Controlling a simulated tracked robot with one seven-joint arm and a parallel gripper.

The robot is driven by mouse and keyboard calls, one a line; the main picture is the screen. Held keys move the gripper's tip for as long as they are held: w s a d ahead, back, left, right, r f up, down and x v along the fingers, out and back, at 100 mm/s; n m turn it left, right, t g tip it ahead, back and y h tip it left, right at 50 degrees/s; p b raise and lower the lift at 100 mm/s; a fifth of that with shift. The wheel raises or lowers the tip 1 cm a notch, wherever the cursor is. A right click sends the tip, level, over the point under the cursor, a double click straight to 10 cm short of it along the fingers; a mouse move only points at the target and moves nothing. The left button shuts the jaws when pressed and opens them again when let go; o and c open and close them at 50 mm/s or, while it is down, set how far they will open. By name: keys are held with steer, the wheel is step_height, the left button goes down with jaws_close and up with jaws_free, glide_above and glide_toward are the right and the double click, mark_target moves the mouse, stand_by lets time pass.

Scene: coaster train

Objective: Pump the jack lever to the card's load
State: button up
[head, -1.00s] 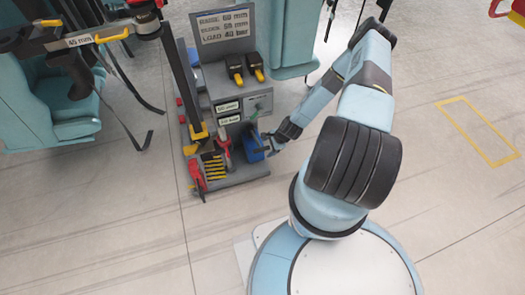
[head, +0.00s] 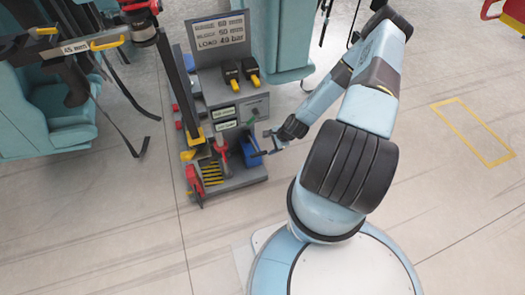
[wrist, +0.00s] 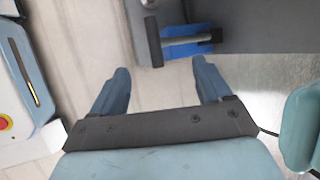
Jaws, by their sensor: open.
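The jack (head: 251,150) is a blue block at the right side of the grey cart. It also shows in the wrist view (wrist: 206,47). Its lever is a grey rod with a black cross grip (wrist: 153,42), lying left of the blue body there. My gripper (wrist: 160,68) is open and empty. Its fingers point toward the lever, and the grip lies just beyond the gap between the fingertips, apparently not between them. In the head view my gripper (head: 270,141) is beside the jack. The card (head: 219,32) lists raise, block and load; the load looks like 40 bar but is blurred.
The grey cart (head: 236,181) carries two black-and-yellow items (head: 240,72), labels, a red-handled tool (head: 222,150) and yellow pieces (head: 211,172). Teal seats (head: 60,115) stand left, another (head: 280,40) behind. Floor right of my base is clear.

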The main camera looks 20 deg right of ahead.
mark_target(256, 153)
steer(key=x, duration=1.4)
steer(key=shift+s+r, duration=0.1)
steer(key=shift+c, duration=0.3)
